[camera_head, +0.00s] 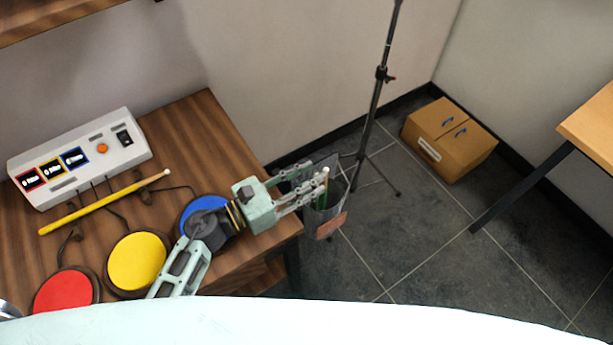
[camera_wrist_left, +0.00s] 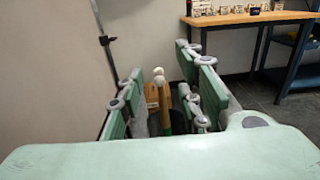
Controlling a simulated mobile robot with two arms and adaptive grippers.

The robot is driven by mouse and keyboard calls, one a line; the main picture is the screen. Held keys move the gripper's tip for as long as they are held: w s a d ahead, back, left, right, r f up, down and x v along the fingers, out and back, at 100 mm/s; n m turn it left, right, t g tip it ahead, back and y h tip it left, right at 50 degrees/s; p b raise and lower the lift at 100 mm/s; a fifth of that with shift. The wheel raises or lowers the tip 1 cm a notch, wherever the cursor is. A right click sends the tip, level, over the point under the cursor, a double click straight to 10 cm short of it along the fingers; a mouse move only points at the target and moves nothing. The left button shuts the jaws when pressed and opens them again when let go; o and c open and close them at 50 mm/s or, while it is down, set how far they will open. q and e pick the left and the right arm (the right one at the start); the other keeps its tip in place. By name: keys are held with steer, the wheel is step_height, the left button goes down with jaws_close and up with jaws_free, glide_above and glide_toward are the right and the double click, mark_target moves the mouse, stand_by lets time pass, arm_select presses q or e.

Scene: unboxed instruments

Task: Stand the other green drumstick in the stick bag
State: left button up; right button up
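The stick bag (camera_head: 328,222) is a dark open pouch beyond the table's right edge, with a reddish-brown patch. A green drumstick (camera_head: 325,190) stands in it, pale tip up. In the left wrist view two pale round drumstick tips (camera_wrist_left: 158,76) show close together between my fingers, above upright shafts; the lower parts are hidden. My left gripper (camera_head: 312,183) is at the bag's mouth, its fingers spread on either side of the sticks with visible gaps. It also shows open in the left wrist view (camera_wrist_left: 160,88). My right gripper is out of view.
A yellow drumstick (camera_head: 105,203) lies on the wooden table by a grey control box (camera_head: 80,157). Red (camera_head: 66,292), yellow (camera_head: 137,261) and blue (camera_head: 203,209) pads lie in front. A black stand (camera_head: 376,105) rises behind the bag. A cardboard box (camera_head: 450,140) sits on the floor.

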arm_select(q)
steer(key=v, duration=1.2)
stand_by(0.8)
